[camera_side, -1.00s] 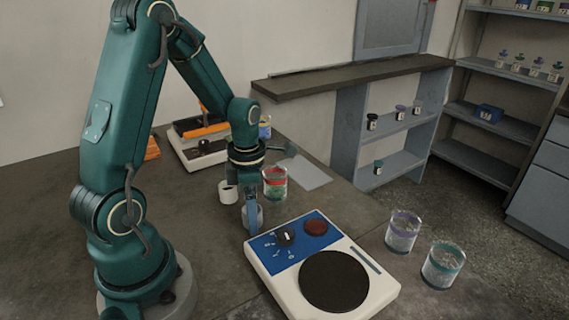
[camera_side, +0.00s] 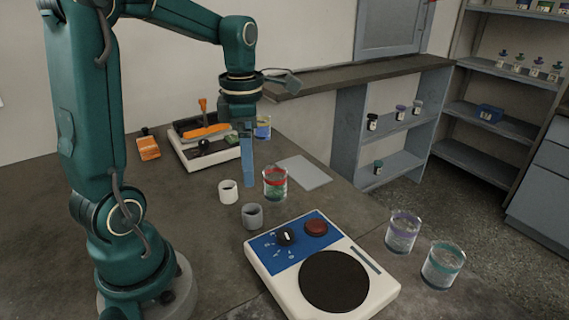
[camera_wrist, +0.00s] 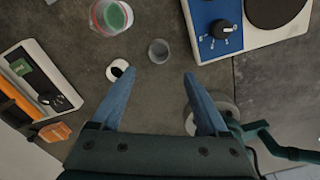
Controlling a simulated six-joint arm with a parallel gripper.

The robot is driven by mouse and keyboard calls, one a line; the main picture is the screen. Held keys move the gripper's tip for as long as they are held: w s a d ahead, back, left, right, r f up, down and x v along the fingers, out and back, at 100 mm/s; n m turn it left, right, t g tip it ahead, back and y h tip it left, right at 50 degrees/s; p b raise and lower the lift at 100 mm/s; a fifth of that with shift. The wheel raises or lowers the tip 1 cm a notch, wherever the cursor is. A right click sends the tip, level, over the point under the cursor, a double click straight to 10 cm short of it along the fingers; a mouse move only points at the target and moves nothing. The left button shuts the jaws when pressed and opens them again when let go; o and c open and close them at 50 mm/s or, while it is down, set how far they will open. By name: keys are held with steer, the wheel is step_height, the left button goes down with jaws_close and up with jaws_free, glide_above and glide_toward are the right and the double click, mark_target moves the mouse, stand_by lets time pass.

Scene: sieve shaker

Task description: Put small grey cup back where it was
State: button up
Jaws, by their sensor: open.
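The small grey cup (camera_side: 252,216) stands upright on the table, between the white cup and the white-and-blue machine. It also shows in the wrist view (camera_wrist: 159,51), upright and apart from the things around it. My gripper (camera_side: 248,184) is raised above the table, behind and above the grey cup in the side view. In the wrist view my gripper (camera_wrist: 158,82) has its two blue fingers wide apart with nothing between them. The grey cup lies beyond the fingertips there.
A white cup (camera_side: 228,192) and a red-banded beaker (camera_side: 275,183) stand close to the grey cup. The machine with a dark plate (camera_side: 334,281) is at front right. A second device (camera_side: 207,147) and orange item (camera_side: 148,148) are behind. Two beakers (camera_side: 403,231) stand at right.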

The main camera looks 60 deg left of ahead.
steer(key=s+d+r+m+t, duration=0.1)
steer(key=d+m, duration=0.4)
steer(key=m, duration=1)
steer(key=s+d+r+m+t, duration=0.1)
steer(key=s+d+m+t, duration=0.3)
steer(key=m, duration=1.2)
steer(key=shift+s+d+r+t, duration=0.35)
steer(key=shift+s+d, duration=0.4)
steer(key=shift+d, duration=0.25)
